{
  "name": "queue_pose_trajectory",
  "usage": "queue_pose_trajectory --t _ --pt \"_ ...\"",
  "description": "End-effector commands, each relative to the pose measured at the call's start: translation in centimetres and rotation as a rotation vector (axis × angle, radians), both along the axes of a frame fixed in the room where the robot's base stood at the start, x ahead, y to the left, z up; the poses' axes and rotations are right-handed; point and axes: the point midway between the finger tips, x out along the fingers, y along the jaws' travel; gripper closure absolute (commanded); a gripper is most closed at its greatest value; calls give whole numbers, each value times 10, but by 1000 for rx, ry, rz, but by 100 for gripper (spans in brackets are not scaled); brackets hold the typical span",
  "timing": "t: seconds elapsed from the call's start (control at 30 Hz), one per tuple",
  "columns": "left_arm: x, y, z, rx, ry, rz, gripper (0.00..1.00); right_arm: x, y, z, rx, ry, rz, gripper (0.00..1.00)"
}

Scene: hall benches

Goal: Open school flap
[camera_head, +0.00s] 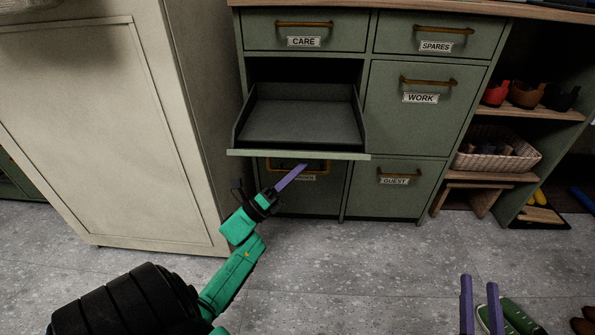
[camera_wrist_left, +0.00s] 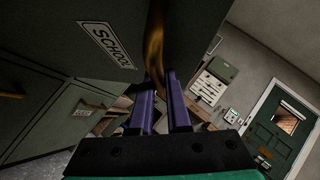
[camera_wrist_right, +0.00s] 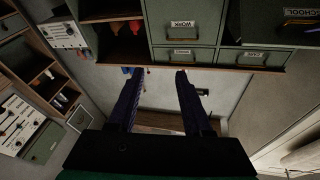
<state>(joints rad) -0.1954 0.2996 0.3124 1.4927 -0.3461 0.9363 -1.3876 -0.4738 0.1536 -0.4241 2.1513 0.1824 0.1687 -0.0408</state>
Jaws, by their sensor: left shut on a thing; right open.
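The school flap (camera_head: 297,154) is out from the green cabinet below the CARE drawer, showing its dark tray with side walls. Its front is seen nearly edge-on from above. In the left wrist view its SCHOOL label (camera_wrist_left: 111,46) and brown handle (camera_wrist_left: 155,45) show close up. My left gripper (camera_head: 303,168) reaches under the flap's front edge, and in the left wrist view (camera_wrist_left: 160,85) it is shut on that handle; the exact contact is dark. My right gripper (camera_head: 480,278) is low at the right, open and empty, well away from the flap.
The CARE (camera_head: 303,41), SPARES (camera_head: 435,46), WORK (camera_head: 420,98) and GUEST (camera_head: 394,181) fronts are shut. A pale cupboard (camera_head: 95,120) stands at left. Green shoes (camera_head: 515,318) lie near my right gripper. Middle floor is clear.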

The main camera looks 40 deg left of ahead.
Motion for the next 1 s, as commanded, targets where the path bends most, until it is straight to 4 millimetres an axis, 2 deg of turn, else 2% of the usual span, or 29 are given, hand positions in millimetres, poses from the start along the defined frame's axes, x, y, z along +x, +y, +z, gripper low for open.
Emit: queue_pose_trajectory --t 0.1,0.3,0.73,0.8,0.83,1.0 --pt "0 0 -2 3 -6 2 100 5 -2 21 11 -63 -9 50" --pt "-1 0 -2 6 -10 1 100 8 -4 41 21 -121 -17 50" --pt "-1 0 -2 7 -11 1 100 8 -5 46 22 -135 -19 50" --pt "-1 0 -2 7 -11 1 66 8 -5 47 22 -135 -19 50" --pt "-1 0 -2 7 -11 1 55 8 -5 46 22 -135 -19 50" --pt "-1 -1 -2 7 -13 0 55 8 -5 46 23 -134 -18 50"
